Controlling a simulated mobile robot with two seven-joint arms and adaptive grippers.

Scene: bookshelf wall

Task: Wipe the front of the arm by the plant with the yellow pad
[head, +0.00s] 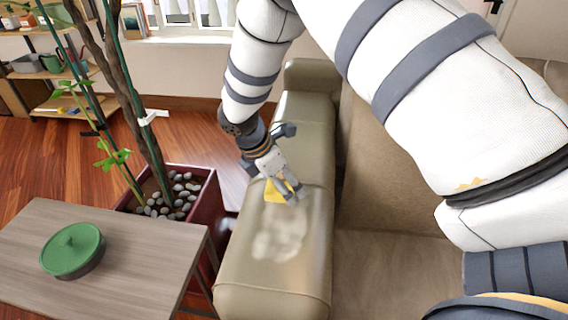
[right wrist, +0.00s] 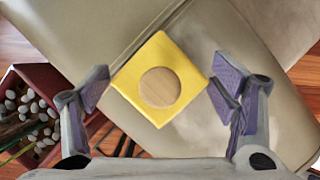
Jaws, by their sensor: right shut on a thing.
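The sofa arm (head: 310,145) is olive-tan and runs from the back toward the front beside the plant. A pale dusty smudge (head: 280,238) lies on top of its front part. My right gripper (head: 284,191) is over the sofa arm, just behind the smudge, shut on the yellow pad (head: 273,193). In the right wrist view the pad (right wrist: 133,90) sits between the fingers, with a round wooden knob (right wrist: 160,87) facing the camera. I cannot tell whether the pad touches the sofa arm. My left gripper is not in view.
The plant stands in a dark red planter (head: 208,200) with grey stones, left of the sofa arm. A wooden side table (head: 140,260) with a green lidded pot (head: 72,250) is at the front left. The sofa seat (head: 385,265) is clear.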

